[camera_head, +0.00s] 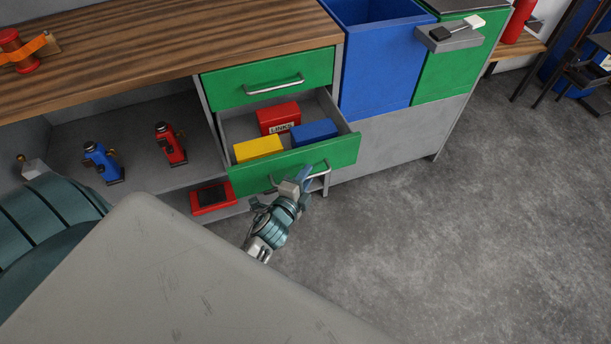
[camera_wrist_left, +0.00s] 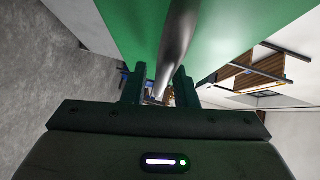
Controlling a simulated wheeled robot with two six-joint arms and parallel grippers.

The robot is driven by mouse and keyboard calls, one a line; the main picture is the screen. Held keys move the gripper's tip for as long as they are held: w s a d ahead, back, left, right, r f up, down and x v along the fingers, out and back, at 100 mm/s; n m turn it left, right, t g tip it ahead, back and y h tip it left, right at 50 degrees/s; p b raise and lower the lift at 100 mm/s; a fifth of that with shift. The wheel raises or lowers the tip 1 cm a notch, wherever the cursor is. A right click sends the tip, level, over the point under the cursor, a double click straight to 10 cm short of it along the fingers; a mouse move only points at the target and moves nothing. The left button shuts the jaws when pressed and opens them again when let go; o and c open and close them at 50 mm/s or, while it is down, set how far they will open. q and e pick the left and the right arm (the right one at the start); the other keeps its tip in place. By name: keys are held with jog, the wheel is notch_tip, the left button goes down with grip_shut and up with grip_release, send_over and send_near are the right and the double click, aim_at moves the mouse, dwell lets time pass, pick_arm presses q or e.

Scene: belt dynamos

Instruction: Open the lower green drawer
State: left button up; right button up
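The lower green drawer (camera_head: 257,175) stands pulled out of the cabinet, below the shut upper green drawer (camera_head: 226,87). Its silver bar handle (camera_head: 318,169) is on the front. My left gripper (camera_head: 299,180) is at this handle. In the left wrist view the handle (camera_wrist_left: 178,35) runs between the two fingers (camera_wrist_left: 160,85), which stand close around it against the green drawer front (camera_wrist_left: 235,35). The exact contact is hard to see. Inside the drawer lie a red box marked LINKS (camera_head: 277,115), a yellow box (camera_head: 258,149) and a blue box (camera_head: 315,131). My right gripper is not in view.
A blue dynamo (camera_head: 102,163) and a red dynamo (camera_head: 170,145) stand on the grey shelf at left. A red tray (camera_head: 212,198) lies below the drawer. A blue bin (camera_head: 380,65) stands to the right. The grey floor (camera_head: 470,220) at right is clear.

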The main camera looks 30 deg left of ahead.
pick_arm(q)
jog(key=shift+o, duration=0.3)
